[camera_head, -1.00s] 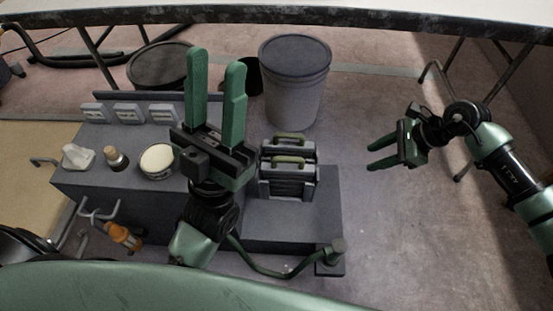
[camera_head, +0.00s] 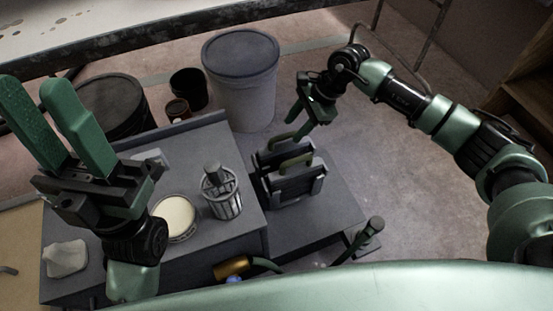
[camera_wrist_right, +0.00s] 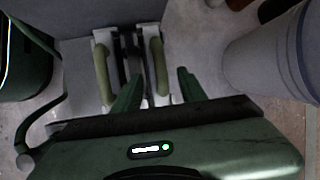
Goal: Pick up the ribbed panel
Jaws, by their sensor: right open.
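Two dark panels with olive-green handles stand upright side by side in a light grey holder (camera_head: 318,182). The front panel (camera_head: 290,186) and the rear panel (camera_head: 268,158) are close together; I cannot make out clearly which has ribs. My right gripper (camera_head: 293,120) is open and empty, just above and behind the rear panel. In the right wrist view its fingers (camera_wrist_right: 158,90) appear on either side of the right-hand handle (camera_wrist_right: 158,62), with the left-hand handle (camera_wrist_right: 101,75) outside them. Contact cannot be told. My left gripper (camera_head: 30,84) is open and empty at the left.
A large grey lidded bucket (camera_head: 242,90) stands behind the panels. A caged lamp-like item (camera_head: 222,195), a round cream-topped tin (camera_head: 174,216) and a white lump (camera_head: 65,258) sit on the grey bench (camera_head: 210,145).

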